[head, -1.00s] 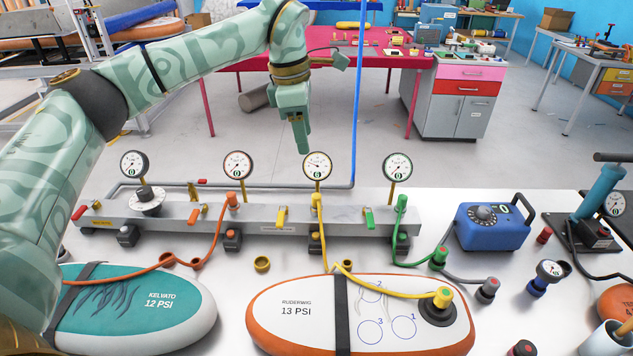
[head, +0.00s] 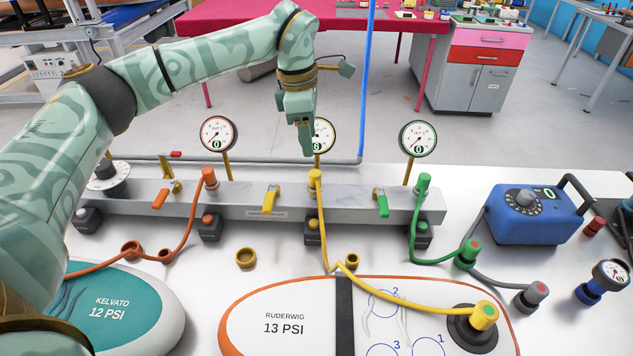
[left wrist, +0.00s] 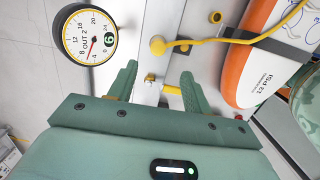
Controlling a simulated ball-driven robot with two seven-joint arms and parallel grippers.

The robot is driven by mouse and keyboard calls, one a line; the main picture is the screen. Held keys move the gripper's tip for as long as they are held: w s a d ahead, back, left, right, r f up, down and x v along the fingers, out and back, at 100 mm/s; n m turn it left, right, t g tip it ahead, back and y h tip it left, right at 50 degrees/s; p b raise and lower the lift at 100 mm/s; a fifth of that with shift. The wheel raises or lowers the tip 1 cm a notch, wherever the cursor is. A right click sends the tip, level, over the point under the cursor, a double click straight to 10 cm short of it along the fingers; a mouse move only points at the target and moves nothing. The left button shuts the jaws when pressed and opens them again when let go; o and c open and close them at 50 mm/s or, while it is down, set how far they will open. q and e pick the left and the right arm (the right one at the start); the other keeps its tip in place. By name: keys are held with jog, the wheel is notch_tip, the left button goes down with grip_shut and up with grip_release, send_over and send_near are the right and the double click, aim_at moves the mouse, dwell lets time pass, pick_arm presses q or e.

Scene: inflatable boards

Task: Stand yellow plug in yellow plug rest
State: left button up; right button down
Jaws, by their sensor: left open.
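The yellow plug (head: 485,315) sits upright on the black valve of the white and orange RUDERWIG board, at the end of a yellow hose. The yellow plug rest appears to be the small yellow cup (head: 246,258) on the white table, left of the hose; it looks empty. My left gripper (head: 307,148) hangs over the grey manifold, in front of the middle gauge and far from the plug. In the left wrist view its two fingers (left wrist: 157,78) are apart with nothing held between them. My right gripper is out of view.
The grey manifold (head: 345,208) carries levers and hose ends, with gauges standing behind it. A blue pump box (head: 537,215) and a green plug (head: 467,254) are at the right. The teal KELVATO board (head: 130,310) is at front left. A blue upright pole (head: 366,80) stands behind.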

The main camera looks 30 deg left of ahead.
aim_at(315, 172)
pick_arm(q)
jog(key=f, duration=0.4)
jog(key=f+b, duration=0.1)
jog(key=f, duration=0.1)
jog(key=shift+w+d, duration=0.25)
jog(key=f, duration=0.1)
jog(key=f+b, duration=0.1)
jog(key=f, duration=0.1)
jog(key=f+b, duration=0.1)
jog(key=f, duration=0.1)
jog(key=shift+w+d+f, duration=0.15)
jog(key=shift+w+d, duration=0.1)
jog(key=shift+c, duration=1)
grip_shut()
